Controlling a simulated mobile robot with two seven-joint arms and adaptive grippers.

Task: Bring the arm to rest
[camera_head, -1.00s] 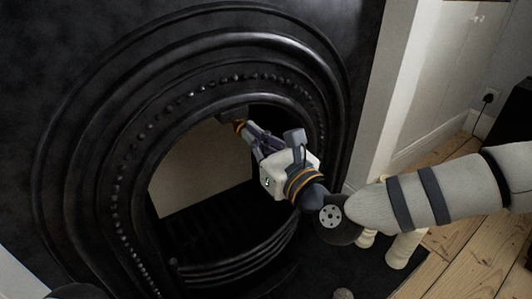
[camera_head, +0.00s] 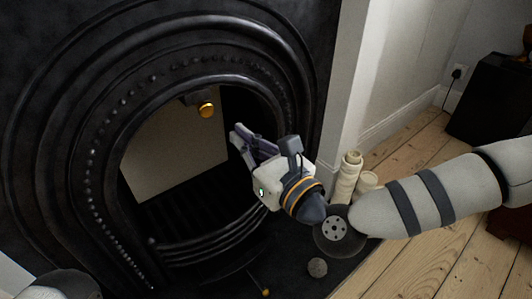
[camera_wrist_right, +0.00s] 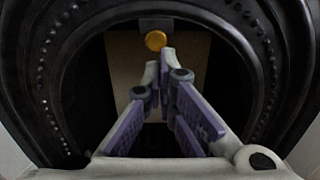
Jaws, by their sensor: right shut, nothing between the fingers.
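My right arm (camera_head: 425,195) reaches in from the right of the head view. Its gripper (camera_head: 240,136) is in front of the black fireplace opening, tilted up and to the left. The fingers are shut with nothing between them. In the right wrist view the fingers (camera_wrist_right: 166,62) come together just below a round gold knob (camera_wrist_right: 155,40). In the head view this knob (camera_head: 206,110) hangs at the top of the opening, with a visible gap between it and the fingertips. My left gripper is not in view.
The black arched fireplace surround (camera_head: 75,130) fills the left. Cream candles (camera_head: 347,178) and a small round grey object (camera_head: 317,267) stand on the hearth beneath my arm. A black box (camera_head: 492,100) sits at the back right. Floorboards (camera_head: 440,255) are clear at lower right.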

